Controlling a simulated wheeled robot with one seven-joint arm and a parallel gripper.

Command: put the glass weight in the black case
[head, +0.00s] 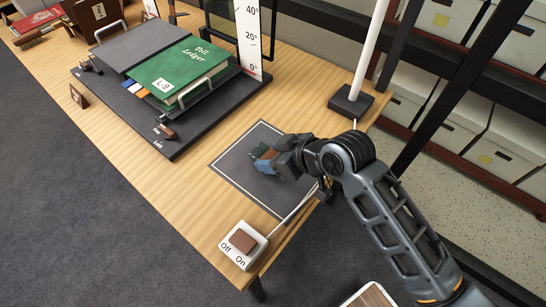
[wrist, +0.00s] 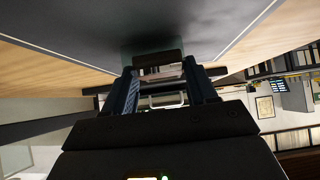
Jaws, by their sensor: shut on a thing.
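My gripper (head: 277,158) reaches in from the right, low over the grey mat with a white border. It is shut on a small teal, glassy-looking block with a brown part, which I take to be the glass weight (head: 262,151). In the wrist view the weight (wrist: 152,47) shows past the fingertips, its dark brown part between them. Whether its underside touches the mat is hard to tell. I cannot pick out a black case for certain in either view.
The mat (head: 228,160) lies on a wooden table (head: 190,205). A white switch box (head: 243,245) stands near the front edge. A black board (head: 160,142) holds a green ledger (head: 182,72). A white pole on a black base (head: 350,101) stands behind. Boxes fill shelves at right.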

